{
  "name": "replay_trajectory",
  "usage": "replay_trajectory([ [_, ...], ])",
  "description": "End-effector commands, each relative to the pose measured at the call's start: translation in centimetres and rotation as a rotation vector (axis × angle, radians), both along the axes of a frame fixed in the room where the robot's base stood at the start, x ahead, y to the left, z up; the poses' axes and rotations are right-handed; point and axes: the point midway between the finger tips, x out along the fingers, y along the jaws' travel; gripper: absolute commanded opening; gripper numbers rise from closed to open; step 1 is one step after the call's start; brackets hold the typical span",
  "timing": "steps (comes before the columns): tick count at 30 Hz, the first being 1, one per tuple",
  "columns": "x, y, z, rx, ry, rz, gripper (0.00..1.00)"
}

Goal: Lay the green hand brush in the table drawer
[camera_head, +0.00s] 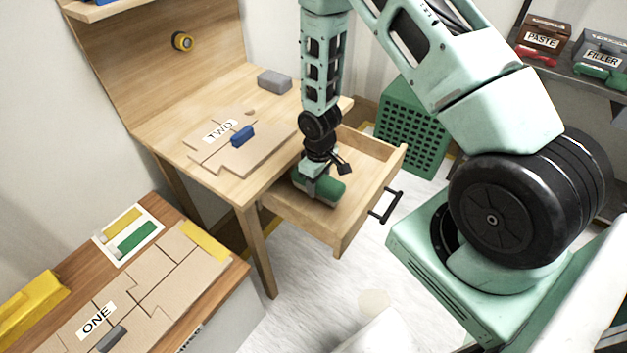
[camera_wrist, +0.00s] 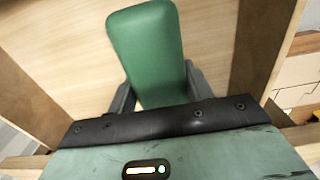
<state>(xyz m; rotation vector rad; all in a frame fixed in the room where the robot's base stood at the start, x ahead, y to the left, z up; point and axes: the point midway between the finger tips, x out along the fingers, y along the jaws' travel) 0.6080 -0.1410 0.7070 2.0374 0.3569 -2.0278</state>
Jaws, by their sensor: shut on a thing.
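The green hand brush (camera_wrist: 147,45) is between the two fingers of my gripper (camera_wrist: 158,85) in the wrist view, with the drawer's wooden bottom behind it. In the head view the brush (camera_head: 327,188) is inside the open table drawer (camera_head: 347,221), near the table side. My gripper (camera_head: 318,180) points down into the drawer and is shut on the brush. The gripper covers part of the brush, and I cannot tell whether the brush touches the drawer bottom. The drawer is pulled out from the wooden table (camera_head: 262,185) and has a dark handle (camera_head: 385,205).
On the table lie boards labelled TWO (camera_head: 240,150), a blue block (camera_head: 242,136) and a grey block (camera_head: 274,81). A green perforated crate (camera_head: 412,128) stands behind the drawer. A lower bench (camera_head: 222,283) with boards labelled ONE is at the left. A shelf (camera_head: 560,72) holds boxes at the right.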

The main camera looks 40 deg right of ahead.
Motion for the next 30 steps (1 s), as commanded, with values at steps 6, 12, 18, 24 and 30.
replay_trajectory([
  [6, 1.4, 0.6, -1.0, 0.0, 0.004, 0.001, 0.27],
  [12, 1.5, 0.6, -1.2, 0.0, 0.001, 0.0, 0.27],
  [18, 1.5, 0.6, -1.6, 0.001, 0.001, 0.001, 0.27],
  [24, 1.5, 0.6, -1.5, 0.001, 0.001, 0.0, 0.72],
  [30, 1.4, 0.6, -1.3, 0.001, 0.001, 0.0, 0.72],
])
